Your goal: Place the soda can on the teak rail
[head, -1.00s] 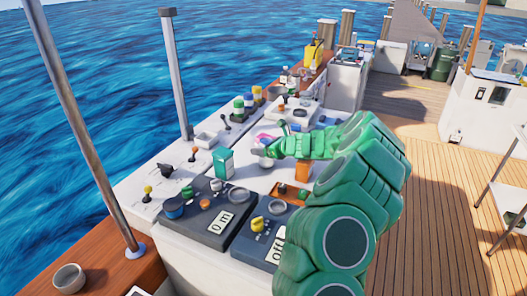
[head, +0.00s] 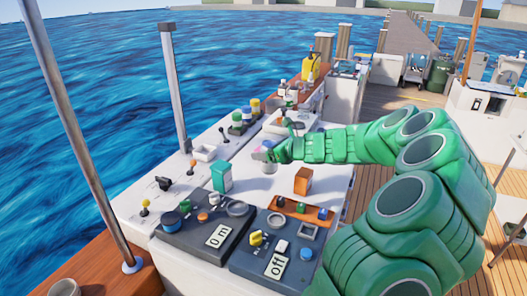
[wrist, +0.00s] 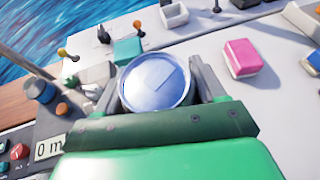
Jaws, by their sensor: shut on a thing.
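The soda can shows its round silver end in the wrist view (wrist: 157,82), between the two fingers of my gripper (wrist: 160,85). My gripper is shut on the can. In the head view my gripper (head: 266,156) is over the white console top, and the can is mostly hidden there. The brown teak rail (head: 100,250) runs along the water-side edge at lower left, with a metal post standing on it. A further brown wooden stretch (head: 312,88) lies at the far end. The rail also shows at the left of the wrist view (wrist: 15,108).
A teal box (head: 221,178) and an orange-brown box (head: 303,181) stand on the console near my gripper. Dark panels with knobs (head: 205,225) lie in front. A pink block (wrist: 241,57) is at right in the wrist view. A grey cup (head: 64,288) sits at lower left.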

